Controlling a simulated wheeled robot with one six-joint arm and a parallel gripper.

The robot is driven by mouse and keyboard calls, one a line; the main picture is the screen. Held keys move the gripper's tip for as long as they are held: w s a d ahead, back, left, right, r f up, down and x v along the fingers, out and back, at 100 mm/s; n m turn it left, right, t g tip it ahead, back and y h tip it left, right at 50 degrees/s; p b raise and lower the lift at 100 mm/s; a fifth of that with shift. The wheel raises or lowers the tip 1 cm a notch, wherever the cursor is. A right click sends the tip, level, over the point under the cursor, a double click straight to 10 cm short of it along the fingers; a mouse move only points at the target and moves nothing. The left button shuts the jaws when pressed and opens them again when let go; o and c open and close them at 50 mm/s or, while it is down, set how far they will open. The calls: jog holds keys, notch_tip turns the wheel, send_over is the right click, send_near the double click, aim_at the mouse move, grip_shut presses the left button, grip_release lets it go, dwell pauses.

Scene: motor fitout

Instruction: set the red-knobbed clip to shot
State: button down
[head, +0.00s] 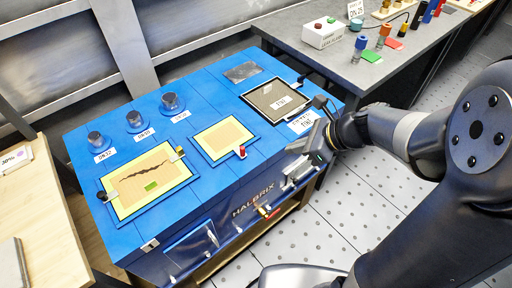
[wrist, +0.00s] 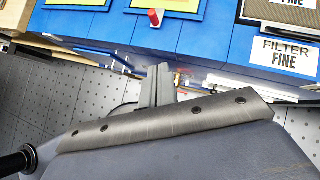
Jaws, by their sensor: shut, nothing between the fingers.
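The red-knobbed clip (head: 241,152) sits at the front right edge of the small yellow panel (head: 222,138) on the blue cabinet top. It also shows at the top of the wrist view (wrist: 156,17), its red knob standing up from a pale base. My gripper (head: 293,148) is at the cabinet's front edge, to the right of the clip and apart from it. In the wrist view its fingers (wrist: 158,85) are together and empty, below the clip in the picture. The markings at the clip are too small to read.
A larger cracked yellow panel (head: 150,178) has a yellow-knobbed clip (head: 178,153) and a black-knobbed clip (head: 109,196). A dark filter panel (head: 270,96) lies behind my gripper. Several dark round knobs (head: 172,102) stand at the back left. A grey bench (head: 342,72) stands behind.

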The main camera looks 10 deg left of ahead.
jog(key=b, duration=0.2)
send_near(245, 156)
notch_tip(245, 156, down, 3)
jog(key=a, duration=0.3)
jog(key=shift+w+p, duration=0.35)
jog(key=shift+w, duration=0.05)
jog(key=shift+w+a, duration=0.15)
jog(key=shift+a, duration=0.35)
jog(key=shift+w+a+p, duration=0.45)
jog(key=shift+w+a, duration=0.65)
jog(key=shift+a, duration=0.1)
